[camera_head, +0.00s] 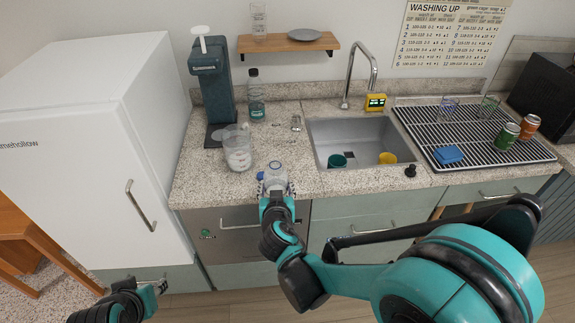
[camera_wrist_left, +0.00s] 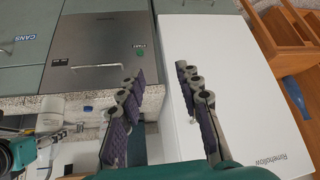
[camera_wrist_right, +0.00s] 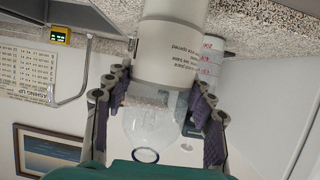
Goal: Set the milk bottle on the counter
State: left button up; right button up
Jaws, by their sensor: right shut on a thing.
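In the right wrist view, which is upside down, the bottle (camera_wrist_right: 170,48) shows a pale, printed body and a clear neck between the fingers (camera_wrist_right: 160,85). Its base lies toward the counter and is out of frame, so I cannot tell whether it touches. My left gripper (camera_head: 150,287) is low in front of the white fridge; its fingers (camera_wrist_left: 160,78) are apart and empty.
A clear measuring jug (camera_head: 237,152) stands just behind and left of the bottle. Behind it are a dark dispenser (camera_head: 210,85) and a clear bottle (camera_head: 256,100). The sink (camera_head: 345,140) and drying rack (camera_head: 475,150) are to the right. The white fridge (camera_head: 85,130) stands left.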

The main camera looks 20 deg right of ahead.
aim_at(293, 164)
jog(key=i+z, duration=0.15)
jog(key=z, duration=0.25)
jog(key=i+z, duration=0.15)
jog(key=z, duration=0.25)
jog(key=i+j+z, duration=0.15)
jog(key=z, duration=0.25)
jog(key=i+j+z, duration=0.15)
jog(key=z, duration=0.25)
jog(key=i+j, duration=0.15)
jog(key=j, duration=0.1)
